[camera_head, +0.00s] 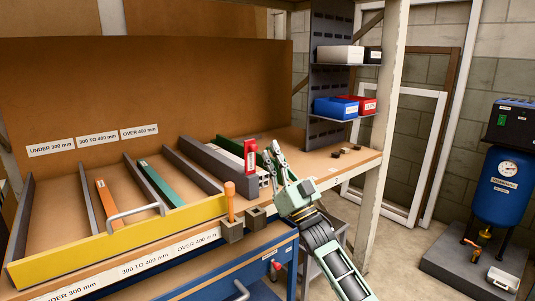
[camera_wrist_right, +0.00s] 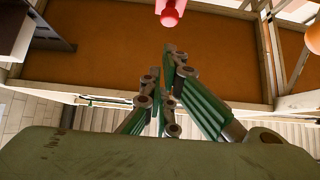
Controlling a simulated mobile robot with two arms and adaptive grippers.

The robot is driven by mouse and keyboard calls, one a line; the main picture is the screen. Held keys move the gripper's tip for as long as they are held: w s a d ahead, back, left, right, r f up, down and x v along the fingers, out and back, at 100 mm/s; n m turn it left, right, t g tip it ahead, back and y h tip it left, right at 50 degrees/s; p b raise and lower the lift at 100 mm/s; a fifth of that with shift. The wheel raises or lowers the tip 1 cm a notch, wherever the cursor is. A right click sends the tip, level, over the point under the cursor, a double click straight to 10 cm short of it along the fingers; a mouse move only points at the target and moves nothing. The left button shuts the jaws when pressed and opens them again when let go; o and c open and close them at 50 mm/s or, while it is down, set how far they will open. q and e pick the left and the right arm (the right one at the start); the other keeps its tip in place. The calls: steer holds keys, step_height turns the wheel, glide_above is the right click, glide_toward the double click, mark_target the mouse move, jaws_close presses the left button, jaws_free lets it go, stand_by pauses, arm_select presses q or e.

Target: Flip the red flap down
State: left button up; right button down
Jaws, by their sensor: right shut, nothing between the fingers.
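The red flap (camera_head: 250,158) with a white label stands upright at the right end of the sorting rack, by the end of a grey rail. My right gripper (camera_head: 271,154) is just right of the flap in the head view, with its fingers pointing up and toward the rack. Its fingers are shut and empty. In the right wrist view the fingertips (camera_wrist_right: 171,58) point toward a red rounded part (camera_wrist_right: 169,13) at the top edge, with a gap between them. I cannot tell for sure that this part belongs to the flap. My left gripper is not in view.
The rack's yellow front board (camera_head: 180,220) has a metal handle (camera_head: 135,213). An orange-handled tool (camera_head: 229,190) stands in a holder left of my right arm. A wooden post (camera_head: 382,130) and shelf bins (camera_head: 336,108) stand to the right.

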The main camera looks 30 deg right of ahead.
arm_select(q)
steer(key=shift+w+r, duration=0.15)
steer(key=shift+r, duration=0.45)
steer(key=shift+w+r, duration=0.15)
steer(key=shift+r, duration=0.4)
arm_select(e)
steer(key=w, duration=0.2)
steer(key=shift+w+a+h, duration=0.1)
steer(key=shift+w+h, duration=0.2)
steer(key=shift+w, duration=0.1)
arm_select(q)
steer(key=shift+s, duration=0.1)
arm_select(e)
steer(key=shift+w, duration=0.1)
